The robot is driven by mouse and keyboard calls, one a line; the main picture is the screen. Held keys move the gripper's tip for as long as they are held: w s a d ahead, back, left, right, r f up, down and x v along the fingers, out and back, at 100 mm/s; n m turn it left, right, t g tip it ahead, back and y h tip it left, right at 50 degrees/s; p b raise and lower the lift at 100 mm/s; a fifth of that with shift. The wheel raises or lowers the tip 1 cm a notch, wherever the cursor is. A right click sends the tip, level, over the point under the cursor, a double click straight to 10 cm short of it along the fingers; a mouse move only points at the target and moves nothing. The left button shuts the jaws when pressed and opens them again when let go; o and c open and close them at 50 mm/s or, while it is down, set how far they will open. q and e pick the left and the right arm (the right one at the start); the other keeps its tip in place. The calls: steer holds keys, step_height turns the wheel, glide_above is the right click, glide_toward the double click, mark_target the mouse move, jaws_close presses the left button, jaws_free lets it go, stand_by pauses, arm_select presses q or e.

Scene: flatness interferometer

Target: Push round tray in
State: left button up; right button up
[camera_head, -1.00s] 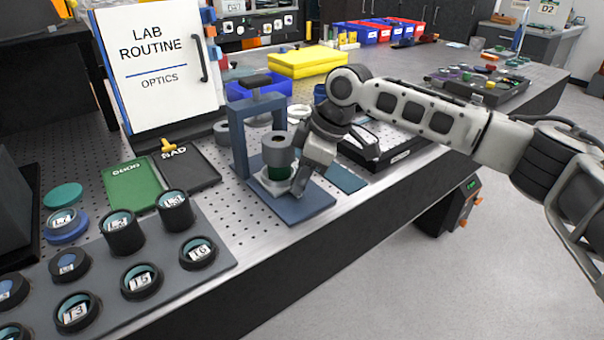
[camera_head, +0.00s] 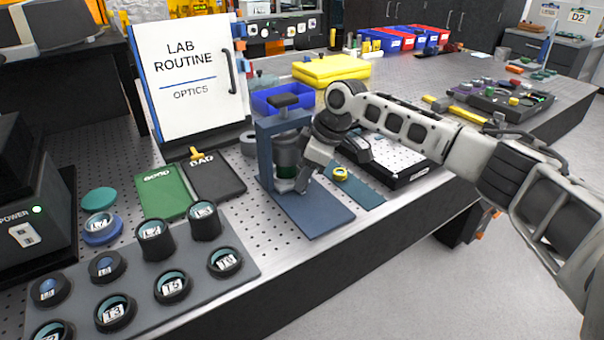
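The blue stand (camera_head: 268,160) has two posts, a crossbar with a black knob, and a flat base plate. The round tray (camera_head: 283,186) is a light grey edge low in the stand, mostly hidden by my gripper. A grey cylinder with a dark green lower part (camera_head: 287,153) stands on it, its top under the crossbar, between the posts. My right gripper (camera_head: 302,184) points down at the front right of the tray, apparently touching or very close to it. Its fingers are too small and overlapped to show their opening. My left gripper is not in view.
A sample board (camera_head: 250,266) with several labelled round pieces lies front left. Green GOOD (camera_head: 165,192) and black BAD (camera_head: 218,178) pads lie left of the stand. A teal strip (camera_head: 362,194) with a yellow ring lies right. A blue bin (camera_head: 272,101) stands behind.

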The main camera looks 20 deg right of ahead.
steer(key=shift+o, duration=1.1)
steer(key=shift+w, duration=0.15)
steer(key=shift+r, duration=0.2)
steer(key=b+v, duration=0.1)
steer(key=v, duration=1.4)
steer(key=shift+r, duration=0.25)
steer(key=shift+d, duration=0.1)
